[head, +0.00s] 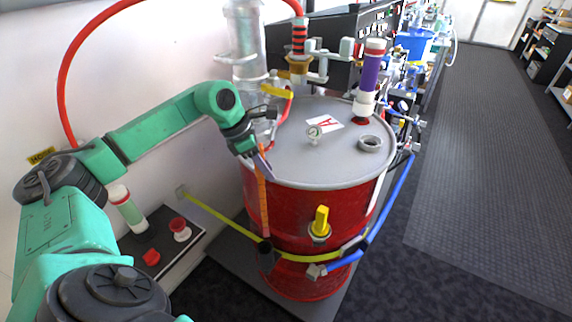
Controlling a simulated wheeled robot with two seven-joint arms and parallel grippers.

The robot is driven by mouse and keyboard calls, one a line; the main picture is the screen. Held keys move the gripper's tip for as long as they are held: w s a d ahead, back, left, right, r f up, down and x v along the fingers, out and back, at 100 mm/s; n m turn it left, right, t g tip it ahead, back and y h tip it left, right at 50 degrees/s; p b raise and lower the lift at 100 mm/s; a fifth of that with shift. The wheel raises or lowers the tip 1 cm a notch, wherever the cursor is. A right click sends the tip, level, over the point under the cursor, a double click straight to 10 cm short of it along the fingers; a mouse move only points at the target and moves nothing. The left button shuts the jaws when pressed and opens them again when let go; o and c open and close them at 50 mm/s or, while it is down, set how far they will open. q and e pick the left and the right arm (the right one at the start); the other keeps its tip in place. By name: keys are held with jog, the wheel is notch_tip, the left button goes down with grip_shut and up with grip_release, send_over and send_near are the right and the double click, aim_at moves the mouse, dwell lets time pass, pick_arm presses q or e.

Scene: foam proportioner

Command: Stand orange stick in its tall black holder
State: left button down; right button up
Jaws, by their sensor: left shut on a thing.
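My left gripper (257,164) is shut on the orange stick (263,205), gripping it near its top. The stick hangs nearly upright in front of the red drum's left side. Its lower end meets a dark fitting (265,250) on the drum's front in this view; I cannot tell whether it touches, enters or only overlaps it. I cannot clearly tell whether this dark piece is the tall black holder. My right gripper is not in view.
A low black shelf (160,240) stands left. The aisle floor (480,170) at right is clear.

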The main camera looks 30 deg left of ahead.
aim_at(264, 205)
pick_arm(q)
jog(key=shift+s+a+f+b, duration=0.85)
jog(key=shift+s+f+b, duration=0.05)
jog(key=shift+f, duration=0.15)
jog(key=b+x, duration=0.2)
jog(key=x, duration=0.1)
jog(key=shift+f+b, duration=0.3)
jog(key=shift+b, duration=0.1)
jog(key=shift+s+a+f+b, duration=0.15)
jog(key=shift+s+f+b, duration=0.05)
jog(key=shift+f+b, duration=0.6)
notch_tip(264, 205, down, 7)
jog(key=b, duration=0.5)
jog(key=shift+w, duration=0.1)
jog(key=shift+r, duration=0.1)
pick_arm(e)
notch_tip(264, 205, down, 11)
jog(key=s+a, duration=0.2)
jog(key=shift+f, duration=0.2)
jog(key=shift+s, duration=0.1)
